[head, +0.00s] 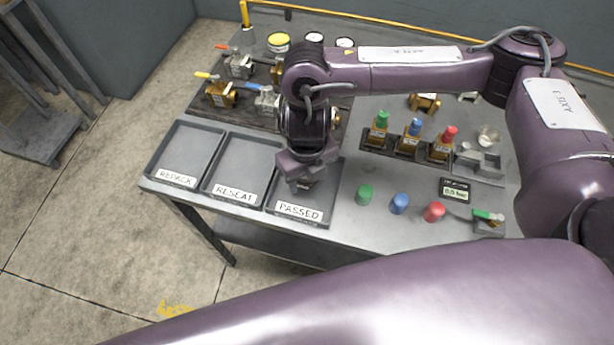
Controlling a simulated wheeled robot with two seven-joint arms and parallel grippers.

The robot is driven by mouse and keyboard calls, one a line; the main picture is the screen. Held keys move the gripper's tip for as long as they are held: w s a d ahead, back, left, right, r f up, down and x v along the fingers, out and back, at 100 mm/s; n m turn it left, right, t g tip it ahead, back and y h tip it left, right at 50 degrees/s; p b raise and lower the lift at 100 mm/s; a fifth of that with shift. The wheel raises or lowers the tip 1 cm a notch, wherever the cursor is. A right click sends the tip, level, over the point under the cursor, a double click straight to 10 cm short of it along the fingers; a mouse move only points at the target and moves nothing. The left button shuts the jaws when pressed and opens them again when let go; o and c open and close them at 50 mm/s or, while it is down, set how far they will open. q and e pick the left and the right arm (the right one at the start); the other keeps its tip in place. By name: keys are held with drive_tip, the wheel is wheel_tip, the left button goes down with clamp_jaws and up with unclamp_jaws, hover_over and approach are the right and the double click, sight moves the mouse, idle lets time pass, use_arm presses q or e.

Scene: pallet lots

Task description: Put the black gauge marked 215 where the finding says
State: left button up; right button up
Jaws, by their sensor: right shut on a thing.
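My right gripper (305,176) reaches down over the tray labelled PASSED (272,205). It is shut on a small dark thing, mostly hidden by the fingers, so I cannot read any mark on it or tell whether it touches the tray floor. Beside that tray are the trays labelled RESEAT (213,185) and REPACK (160,165), both empty. Two dark-rimmed gauges with white faces (314,38) (345,42) and a yellow-rimmed gauge (278,42) stand at the back of the table; no 215 is readable. My left gripper is not in view.
Brass and grey valves stand on a dark board (205,107) behind the trays. Right of the trays are green (365,195), blue (399,203) and red (433,212) caps, capped brass fittings on a rack (404,151), and a small display (455,190). My arm hides part of the board.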

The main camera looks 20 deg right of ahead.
drive_tip(key=shift+f, duration=0.3)
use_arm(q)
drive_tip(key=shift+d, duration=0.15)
use_arm(e)
drive_tip(key=shift+f, duration=0.15)
drive_tip(key=o, duration=1)
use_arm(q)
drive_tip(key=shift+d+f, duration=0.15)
use_arm(e)
drive_tip(key=shift+o, duration=0.2)
drive_tip(key=shift+r, duration=0.45)
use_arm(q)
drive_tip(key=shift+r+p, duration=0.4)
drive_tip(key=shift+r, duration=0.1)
use_arm(e)
wheel_tip(320, 180, up, 12)
drive_tip(key=shift+f, duration=0.25)
